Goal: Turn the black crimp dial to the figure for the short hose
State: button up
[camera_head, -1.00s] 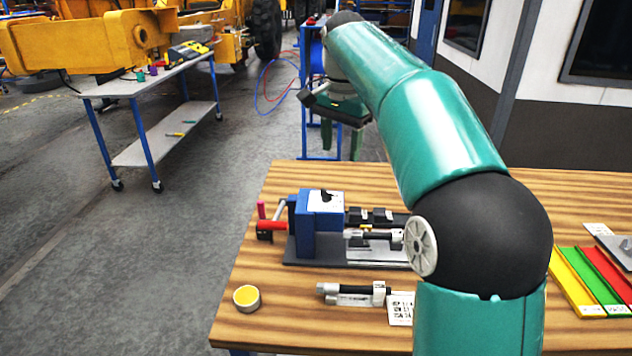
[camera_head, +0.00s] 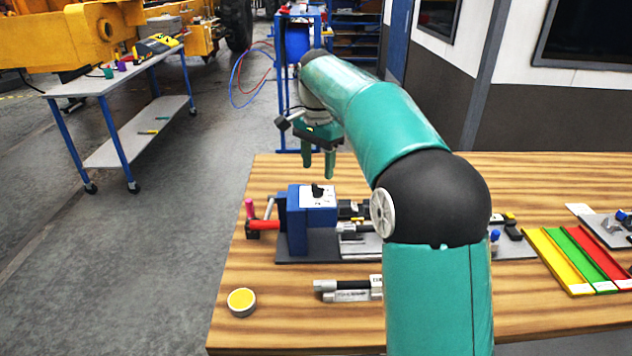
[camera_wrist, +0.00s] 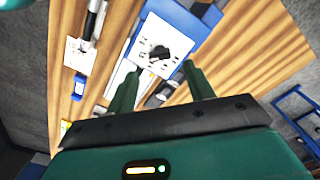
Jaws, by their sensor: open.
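The black crimp dial (camera_head: 317,191) sits on a white plate with printed marks on top of a blue block (camera_head: 296,224). The dial also shows in the wrist view (camera_wrist: 159,53), on its white face, where the figures are too small to read. My gripper (camera_head: 319,172) is open, its two green fingers apart and pointing down, above and a little behind the dial. In the wrist view the gripper's fingertips (camera_wrist: 160,68) stand to either side below the dial, with nothing between them. Two hose pieces (camera_head: 348,288) lie on the bench in front, partly hidden by my arm.
A round tin with yellow contents (camera_head: 241,302) stands at the front left. Yellow, green and red trays (camera_head: 577,260) lie at the right. A wheeled cart (camera_head: 118,80) stands beyond the bench.

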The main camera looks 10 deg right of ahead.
aim_at(317, 185)
notch_tip(317, 185, down, 4)
jog(key=shift+f, duration=0.2)
jog(key=shift+s+f, duration=0.15)
jog(key=shift+f, duration=0.4)
jog(key=c, duration=1)
